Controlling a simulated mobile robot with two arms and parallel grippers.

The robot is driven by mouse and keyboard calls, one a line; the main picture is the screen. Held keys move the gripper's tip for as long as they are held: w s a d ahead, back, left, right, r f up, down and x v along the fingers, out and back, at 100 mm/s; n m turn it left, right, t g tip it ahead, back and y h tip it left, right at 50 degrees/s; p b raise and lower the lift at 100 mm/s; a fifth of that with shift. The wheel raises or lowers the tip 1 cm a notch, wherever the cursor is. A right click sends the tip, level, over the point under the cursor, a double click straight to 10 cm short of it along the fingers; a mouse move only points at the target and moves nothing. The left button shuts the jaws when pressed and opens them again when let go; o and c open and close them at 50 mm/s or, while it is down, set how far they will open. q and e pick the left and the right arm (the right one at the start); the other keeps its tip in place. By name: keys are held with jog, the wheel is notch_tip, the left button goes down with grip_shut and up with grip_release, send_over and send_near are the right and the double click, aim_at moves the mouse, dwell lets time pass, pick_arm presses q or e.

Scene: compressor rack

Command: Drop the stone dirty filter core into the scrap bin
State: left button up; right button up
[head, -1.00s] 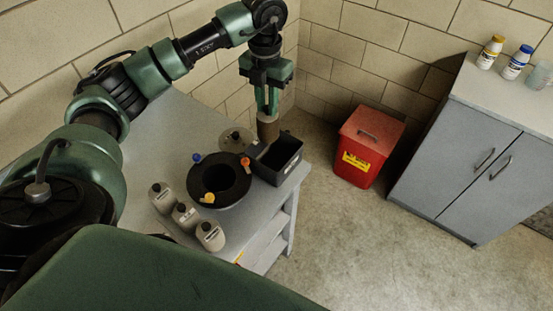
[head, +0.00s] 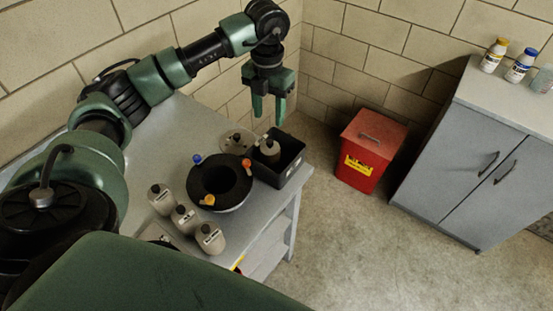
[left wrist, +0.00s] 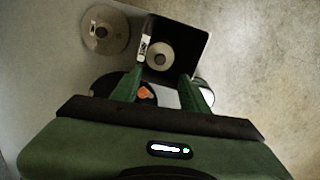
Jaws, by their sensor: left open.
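The dirty filter core (head: 270,150), a stone-coloured cylinder with a dark top, stands inside the open black bin (head: 292,172) on the table. In the left wrist view the core (left wrist: 159,54) shows from above as a pale ring within the bin's walls (left wrist: 200,40). My left gripper (head: 268,112) is open and empty above the bin, its fingers pointing down and apart from the core. Its two fingers also show in the left wrist view (left wrist: 160,80), spread on either side. My right gripper is not in view.
A black round housing (head: 219,183) with coloured knobs sits left of the bin, with a pale disc (head: 237,142) behind it. Several similar canisters (head: 184,217) stand at the table's front. A red lidded bin (head: 370,150) stands on the floor beside a grey cabinet (head: 470,165).

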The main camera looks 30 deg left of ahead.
pick_arm(q)
notch_tip(320, 180, up, 8)
jog(key=b, duration=0.1)
jog(key=shift+f+b, duration=0.15)
jog(key=shift+b, duration=0.25)
